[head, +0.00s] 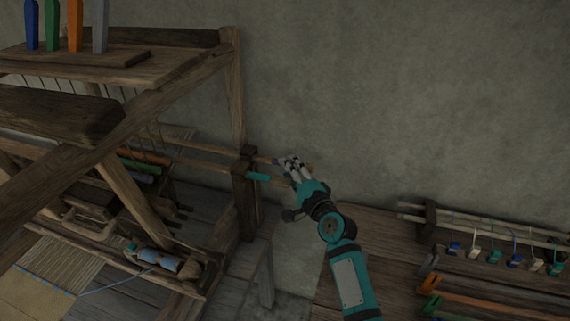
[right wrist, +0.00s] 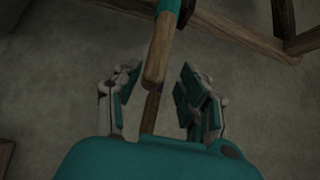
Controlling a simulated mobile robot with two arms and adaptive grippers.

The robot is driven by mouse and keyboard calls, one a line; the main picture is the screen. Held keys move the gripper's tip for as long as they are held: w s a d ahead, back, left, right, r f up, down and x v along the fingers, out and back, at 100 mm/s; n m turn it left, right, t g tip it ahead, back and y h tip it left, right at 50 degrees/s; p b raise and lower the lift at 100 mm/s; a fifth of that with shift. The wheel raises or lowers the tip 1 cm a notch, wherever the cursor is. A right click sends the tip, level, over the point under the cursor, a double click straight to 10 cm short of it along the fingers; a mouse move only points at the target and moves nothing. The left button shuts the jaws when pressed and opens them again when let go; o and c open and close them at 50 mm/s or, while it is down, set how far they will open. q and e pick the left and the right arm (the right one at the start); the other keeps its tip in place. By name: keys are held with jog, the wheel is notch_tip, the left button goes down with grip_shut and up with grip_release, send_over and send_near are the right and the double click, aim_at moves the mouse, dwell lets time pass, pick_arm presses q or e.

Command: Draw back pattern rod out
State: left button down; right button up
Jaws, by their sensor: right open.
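The wooden loom (head: 235,90) fills the left of the head view. Two pattern rods stick out to the right of its post: a rear wooden one (head: 263,159) and a front one with a teal band (head: 258,177). My right gripper (head: 287,163) is at their outer ends, fingers spread. In the right wrist view the gripper (right wrist: 160,78) is open, and a teal-banded rod's wooden end (right wrist: 157,55) lies between the fingers, with no clear contact. Another wooden piece shows below it. My left gripper is out of view.
A low wooden rack (head: 430,222) with hanging coloured tags stands at the right, with coloured bars in front. Coloured pegs (head: 75,25) stand on the loom's top. A plain wall (head: 400,90) is behind. A wooden post (head: 266,278) stands in front.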

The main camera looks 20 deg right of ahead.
jog(key=shift+w+a, duration=0.2)
jog(key=shift+w, duration=1.2)
grip_shut()
